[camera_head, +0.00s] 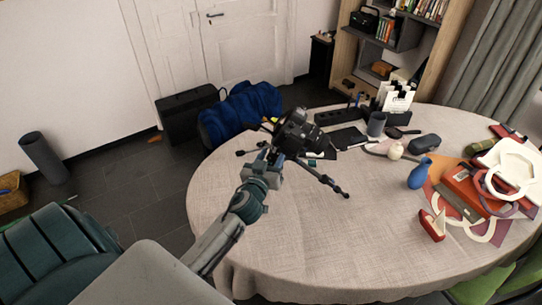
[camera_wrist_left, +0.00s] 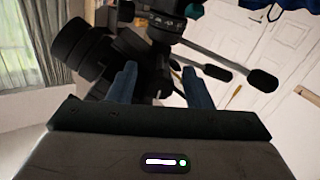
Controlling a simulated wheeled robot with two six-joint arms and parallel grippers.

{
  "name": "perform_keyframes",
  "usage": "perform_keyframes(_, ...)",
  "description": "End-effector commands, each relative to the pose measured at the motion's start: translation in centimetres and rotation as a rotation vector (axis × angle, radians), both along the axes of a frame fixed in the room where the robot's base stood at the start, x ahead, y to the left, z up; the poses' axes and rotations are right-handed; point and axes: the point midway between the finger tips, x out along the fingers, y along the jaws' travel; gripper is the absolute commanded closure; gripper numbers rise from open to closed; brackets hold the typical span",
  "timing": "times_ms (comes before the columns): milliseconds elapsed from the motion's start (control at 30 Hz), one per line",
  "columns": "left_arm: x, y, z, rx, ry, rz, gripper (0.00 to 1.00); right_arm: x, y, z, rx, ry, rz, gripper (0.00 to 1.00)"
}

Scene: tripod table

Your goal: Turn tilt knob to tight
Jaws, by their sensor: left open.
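A black camera (camera_head: 298,132) sits on a small tripod on the round table; one tripod leg (camera_head: 335,186) reaches toward the front right. My left gripper (camera_head: 268,157) is close beside the tripod head, on its left side. In the left wrist view, its two blue fingers (camera_wrist_left: 160,86) stand apart, with dark tripod parts behind and between them. There the camera lens (camera_wrist_left: 82,48) is at the left and the tripod head (camera_wrist_left: 170,18) at the top. Two handles with black grips (camera_wrist_left: 262,80) extend right. I cannot tell which part is the tilt knob. My right gripper is not in view.
The round table (camera_head: 300,235) has a clear front. A blue vase (camera_head: 420,173), red bag (camera_head: 468,190) and white-handled things crowd its right side. A blue-draped chair (camera_head: 240,112) is behind left.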

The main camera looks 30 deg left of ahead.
Motion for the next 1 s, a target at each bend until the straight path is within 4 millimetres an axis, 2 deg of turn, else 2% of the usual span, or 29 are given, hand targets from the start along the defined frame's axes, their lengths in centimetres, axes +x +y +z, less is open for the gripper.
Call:
perform_keyframes(133,-0.02,-0.01,-0.03,0.000,0.000,0.000,0.55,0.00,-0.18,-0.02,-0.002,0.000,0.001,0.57)
perform_keyframes(367,-0.03,-0.01,-0.03,0.000,0.000,0.000,1.00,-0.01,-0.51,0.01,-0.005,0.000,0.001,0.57)
perform_keyframes(667,-0.04,0.00,-0.07,0.028,0.008,0.000,1.00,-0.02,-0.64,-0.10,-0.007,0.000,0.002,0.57)
perform_keyframes(1000,-0.05,0.04,-0.15,0.228,0.058,0.001,0.99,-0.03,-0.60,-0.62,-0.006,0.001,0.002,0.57)
